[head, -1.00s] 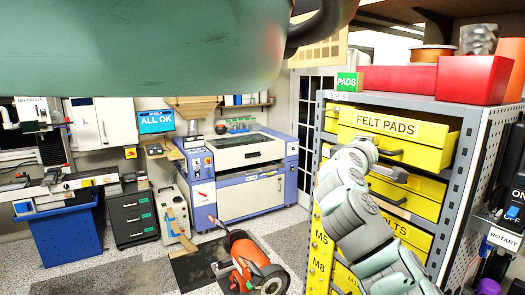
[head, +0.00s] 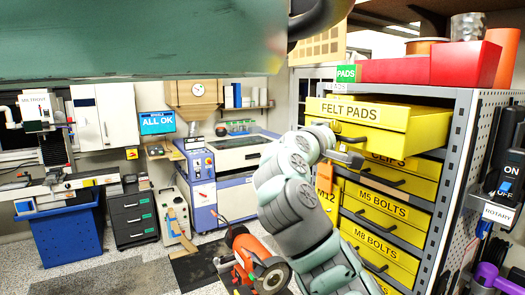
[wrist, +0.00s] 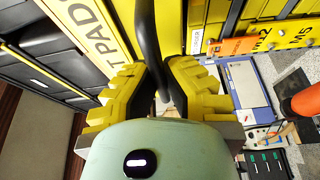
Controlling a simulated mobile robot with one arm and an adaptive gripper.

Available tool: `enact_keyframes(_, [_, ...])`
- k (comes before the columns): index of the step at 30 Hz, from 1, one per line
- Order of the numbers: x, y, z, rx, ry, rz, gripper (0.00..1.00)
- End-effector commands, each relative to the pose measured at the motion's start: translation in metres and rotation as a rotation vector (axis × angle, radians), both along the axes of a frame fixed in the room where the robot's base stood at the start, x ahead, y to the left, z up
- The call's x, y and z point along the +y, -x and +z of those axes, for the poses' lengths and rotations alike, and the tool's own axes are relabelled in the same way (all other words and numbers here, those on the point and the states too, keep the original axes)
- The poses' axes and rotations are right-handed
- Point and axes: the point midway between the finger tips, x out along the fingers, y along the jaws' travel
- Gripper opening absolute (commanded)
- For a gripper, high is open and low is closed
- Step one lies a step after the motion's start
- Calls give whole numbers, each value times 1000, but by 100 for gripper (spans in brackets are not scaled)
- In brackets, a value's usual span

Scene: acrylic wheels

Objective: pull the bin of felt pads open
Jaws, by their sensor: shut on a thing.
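The yellow felt pads bin (head: 400,117), labelled FELT PADS, is at the top of the yellow bins in the grey rack. It sticks out of the rack towards the left, well past the bins below it. In the wrist view, its black handle (wrist: 147,35) runs down between the yellow fingers of my gripper (wrist: 155,88), which is shut on it. In the head view, my gripper (head: 348,157) is at the bin's front, under the label; its fingertips are hard to make out there. The inside of the bin is mostly hidden.
Below are shut yellow bins, including M5 bolts (head: 384,198) and M8 bolts (head: 375,243). Red boxes (head: 470,65) stand on the rack (head: 463,130).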

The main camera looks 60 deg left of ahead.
Motion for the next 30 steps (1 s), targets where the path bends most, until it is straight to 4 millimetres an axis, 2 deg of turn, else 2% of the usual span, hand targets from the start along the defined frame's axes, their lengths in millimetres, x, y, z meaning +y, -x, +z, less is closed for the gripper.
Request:
enact_keyframes(4, [2, 1, 0, 1, -1, 9, 0])
enact_keyframes(5, [2, 1, -1, 2, 0, 9, 11])
enact_keyframes(6, [2, 1, -1, 2, 0, 9, 16])
enact_keyframes(14, [1, 0, 0, 1, -1, 5, 41])
enact_keyframes(23, [0, 2, 0, 0, 0, 4, 41])
enact_keyframes(26, [-2, 10, -1, -1, 2, 5, 41])
enact_keyframes(30, [-7, 31, 0, -3, 0, 11, 41])
